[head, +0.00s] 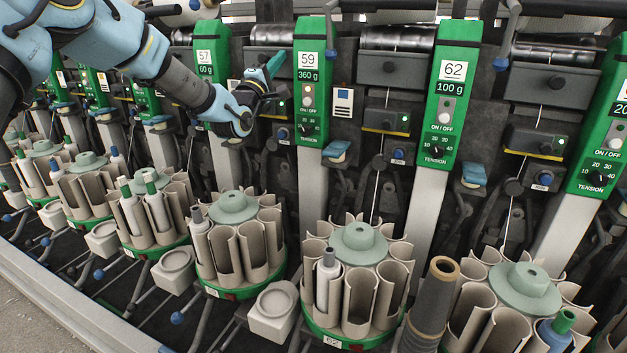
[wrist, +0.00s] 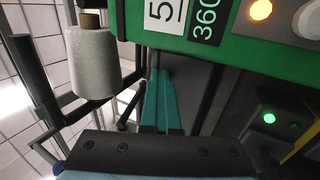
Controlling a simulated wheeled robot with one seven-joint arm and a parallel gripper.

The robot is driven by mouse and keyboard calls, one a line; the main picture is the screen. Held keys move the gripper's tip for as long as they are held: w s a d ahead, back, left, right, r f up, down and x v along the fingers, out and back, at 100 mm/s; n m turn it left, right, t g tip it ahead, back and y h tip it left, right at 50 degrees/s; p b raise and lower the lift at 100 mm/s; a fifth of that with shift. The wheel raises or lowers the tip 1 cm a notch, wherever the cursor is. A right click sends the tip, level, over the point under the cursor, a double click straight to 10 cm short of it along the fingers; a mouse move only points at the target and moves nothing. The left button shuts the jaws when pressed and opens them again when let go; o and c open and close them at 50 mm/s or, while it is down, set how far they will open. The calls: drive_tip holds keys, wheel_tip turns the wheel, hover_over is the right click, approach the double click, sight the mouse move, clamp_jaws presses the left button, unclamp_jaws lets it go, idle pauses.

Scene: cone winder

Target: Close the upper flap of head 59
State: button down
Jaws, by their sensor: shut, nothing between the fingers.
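The green panel of head 59 (head: 310,75) stands in the middle of the head view, marked 59 and 360 g. Its edge also fills the top of the wrist view (wrist: 215,42), turned sideways. My gripper (head: 275,63) is just left of this panel, near its upper part. Its two teal fingers (wrist: 158,78) lie together, shut and empty. A dark plate (wrist: 192,85) shows beside and behind the fingers. I cannot tell whether it is the upper flap, or how far open that flap is; my gripper and wrist cover much of that area.
A pale yarn cone (wrist: 92,65) hangs close on the left of the wrist view. Round carriers with tubes (head: 357,245) stand below.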

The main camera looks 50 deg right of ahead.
drive_tip(key=shift+d+r, duration=0.2)
drive_tip(key=shift+r, duration=0.45)
drive_tip(key=shift+d+r, duration=0.15)
drive_tip(key=shift+r, duration=0.5)
drive_tip(key=shift+s+a+f+b, duration=0.2)
drive_tip(key=shift+a+f+b, duration=0.1)
drive_tip(key=shift+f+b, duration=0.25)
drive_tip(key=shift+s+a+f+b, duration=0.2)
drive_tip(key=shift+a+f+b, duration=0.1)
drive_tip(key=shift+f+b, duration=0.25)
drive_tip(key=r+b+v, duration=0.1)
drive_tip(key=b+v, duration=0.2)
drive_tip(key=v, duration=0.4)
drive_tip(key=shift+w+a+r, duration=0.2)
drive_tip(key=shift+a, duration=0.35)
